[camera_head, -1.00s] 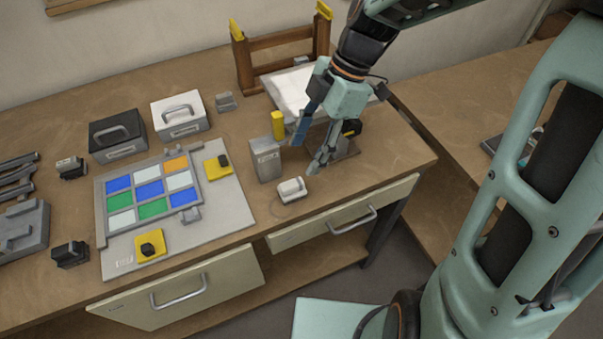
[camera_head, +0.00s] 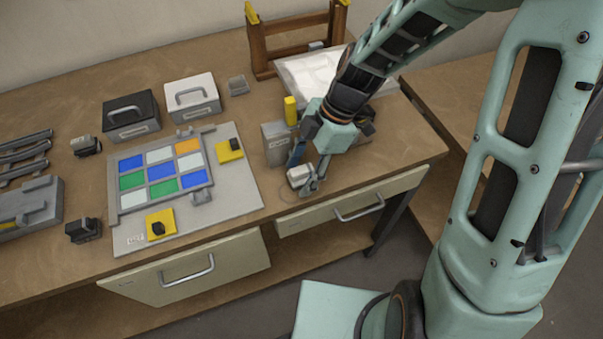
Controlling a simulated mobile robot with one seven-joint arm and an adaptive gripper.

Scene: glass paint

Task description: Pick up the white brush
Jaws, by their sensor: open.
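A small white block (camera_head: 298,173), which looks like the white brush, lies near the front right edge of the table. My gripper (camera_head: 305,170) is right above and around it, pointing down, with its fingers apart. One finger is on the block's far side and the other on its near right side. The fingers hide part of the block, and I cannot tell if they touch it.
A grey container (camera_head: 272,143) with a yellow-topped item (camera_head: 290,110) stands close behind my gripper. A panel of coloured glass squares (camera_head: 163,170) lies to the left. A black box (camera_head: 130,118) and a white box (camera_head: 193,98), both with handles, stand behind the panel.

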